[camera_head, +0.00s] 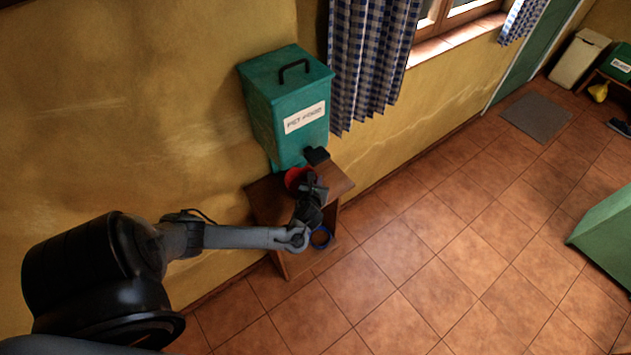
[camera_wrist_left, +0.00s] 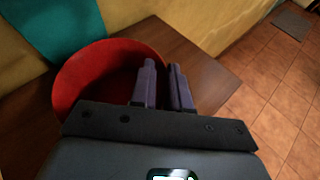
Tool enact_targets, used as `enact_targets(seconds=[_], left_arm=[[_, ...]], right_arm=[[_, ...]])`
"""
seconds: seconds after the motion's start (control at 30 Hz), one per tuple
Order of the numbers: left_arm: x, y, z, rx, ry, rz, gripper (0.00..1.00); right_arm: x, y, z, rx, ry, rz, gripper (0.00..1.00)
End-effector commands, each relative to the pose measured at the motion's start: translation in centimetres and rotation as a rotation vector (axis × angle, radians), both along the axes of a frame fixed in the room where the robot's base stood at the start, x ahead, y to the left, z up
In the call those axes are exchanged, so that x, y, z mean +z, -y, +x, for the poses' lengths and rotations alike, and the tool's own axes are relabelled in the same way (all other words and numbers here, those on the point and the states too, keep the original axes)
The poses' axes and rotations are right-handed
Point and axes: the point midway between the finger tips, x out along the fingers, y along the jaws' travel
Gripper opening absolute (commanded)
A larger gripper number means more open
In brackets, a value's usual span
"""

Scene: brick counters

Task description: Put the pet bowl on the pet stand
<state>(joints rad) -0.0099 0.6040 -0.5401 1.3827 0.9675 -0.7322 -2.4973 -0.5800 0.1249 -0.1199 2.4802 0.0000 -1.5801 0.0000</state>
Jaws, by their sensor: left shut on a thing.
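A red pet bowl (camera_head: 294,178) is on or just above the top of the small wooden pet stand (camera_head: 266,203), in front of the pet food bin. It fills the left of the wrist view (camera_wrist_left: 78,85), over the brown stand top (camera_wrist_left: 212,72). My left gripper (camera_head: 308,185) is shut on the bowl's right rim, with its two fingers either side of it (camera_wrist_left: 165,85). The gripper hides part of the bowl, and I cannot tell whether its base touches the wood. My right gripper is not in view.
A teal pet food bin (camera_head: 285,110) stands at the back of the stand, with a small black object (camera_head: 317,155) beside it. A blue ring-shaped bowl (camera_head: 321,237) shows low at the stand. Tiled floor to the right is clear up to a green cabinet (camera_head: 608,232).

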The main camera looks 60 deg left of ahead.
Motion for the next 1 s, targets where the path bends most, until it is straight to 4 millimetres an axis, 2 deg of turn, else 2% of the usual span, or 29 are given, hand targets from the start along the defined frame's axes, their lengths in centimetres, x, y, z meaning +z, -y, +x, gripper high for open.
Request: enact_targets(seconds=[0.07, 0.1, 0.27, 0.67, 0.87, 1.0], left_arm=[[-0.1, 0.0, 0.0, 0.000, 0.001, 0.001, 0.00], [-0.1, 0.0, 0.0, 0.000, -0.001, 0.001, 0.19], [-0.1, 0.0, 0.0, 0.000, 0.000, 0.000, 0.42], [0.2, 0.3, -0.2, -0.001, 0.000, 0.000, 0.42], [1.4, 2.2, -1.6, -0.002, -0.001, -0.003, 0.42], [2.5, 4.2, -3.1, -0.002, -0.001, -0.004, 0.42]], right_arm=[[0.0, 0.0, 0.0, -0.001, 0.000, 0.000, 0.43], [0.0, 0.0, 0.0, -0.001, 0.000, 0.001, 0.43], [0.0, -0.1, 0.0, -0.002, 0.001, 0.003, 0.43], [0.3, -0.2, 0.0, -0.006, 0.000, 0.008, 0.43], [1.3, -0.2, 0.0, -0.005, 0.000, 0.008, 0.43], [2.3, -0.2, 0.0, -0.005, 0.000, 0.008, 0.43]])
